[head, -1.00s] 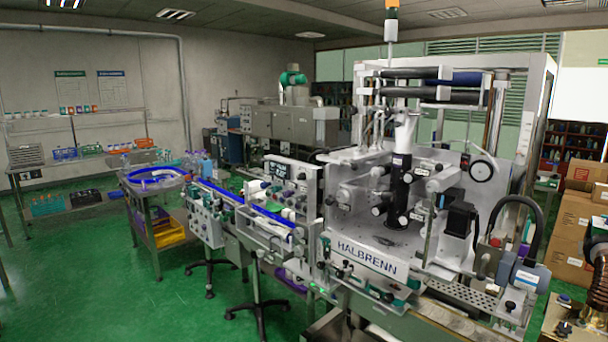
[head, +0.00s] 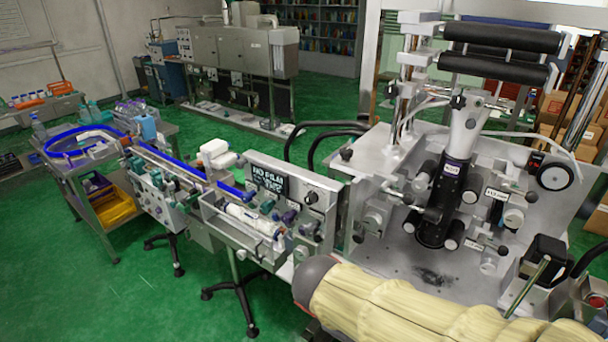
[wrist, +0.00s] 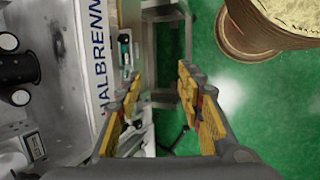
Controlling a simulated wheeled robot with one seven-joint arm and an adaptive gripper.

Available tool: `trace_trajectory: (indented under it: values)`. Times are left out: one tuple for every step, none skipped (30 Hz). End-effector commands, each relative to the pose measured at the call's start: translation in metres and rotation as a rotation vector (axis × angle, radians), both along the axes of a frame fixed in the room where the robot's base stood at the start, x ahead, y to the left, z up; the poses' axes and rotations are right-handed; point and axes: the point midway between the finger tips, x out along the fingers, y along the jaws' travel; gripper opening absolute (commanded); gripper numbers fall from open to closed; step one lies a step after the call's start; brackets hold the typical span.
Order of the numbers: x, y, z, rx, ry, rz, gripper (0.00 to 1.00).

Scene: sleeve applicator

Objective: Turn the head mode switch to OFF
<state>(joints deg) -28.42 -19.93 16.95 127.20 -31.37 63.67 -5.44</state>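The control panel (head: 290,190) stands left of the machine's head in the head view, with a dark display (head: 268,182) that appears to read NO FILM. A black round knob (head: 310,197) sits right of the display. Several small knobs and buttons are below it. Their labels are too small to read, so I cannot tell which control is the head mode switch. In the wrist view my gripper (wrist: 160,80) has its two yellow-padded fingers apart, with nothing between them. It is beside the machine's HALBRENN plate (wrist: 98,55). The head view does not show the fingers.
The machine's plate with rollers and a black column (head: 438,205) fills the right of the head view. A conveyor (head: 165,160) with a blue rail runs left from the panel. Green floor (head: 130,290) is clear at front left. A brown-rimmed round thing (wrist: 240,30) shows in the wrist view.

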Motion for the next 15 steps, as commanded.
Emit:
trace_trajectory:
  values:
    - [0.01,0.01,0.019,-0.095,0.041,0.099,0.37]
    - [0.018,0.013,0.026,-0.157,0.059,0.157,0.37]
    - [0.029,0.019,0.036,-0.247,0.08,0.237,0.37]
    - [0.039,0.024,0.044,-0.32,0.093,0.301,0.37]
    - [0.05,0.03,0.054,-0.4,0.104,0.366,0.37]
    - [0.067,0.039,0.068,-0.515,0.113,0.455,0.37]
    - [0.079,0.048,0.079,-0.599,0.117,0.517,0.37]
    - [0.091,0.057,0.09,-0.679,0.114,0.571,0.37]
    - [0.105,0.07,0.103,-0.778,0.109,0.637,0.37]
    - [0.114,0.081,0.111,-0.847,0.105,0.681,0.37]
    - [0.122,0.092,0.12,-0.911,0.095,0.719,0.37]
    - [0.131,0.106,0.131,-0.99,0.084,0.764,0.37]
    - [0.137,0.117,0.137,-1.043,0.074,0.794,0.37]
    - [0.142,0.128,0.143,-1.092,0.064,0.821,0.37]
    - [0.147,0.141,0.151,-1.148,0.05,0.849,0.37]
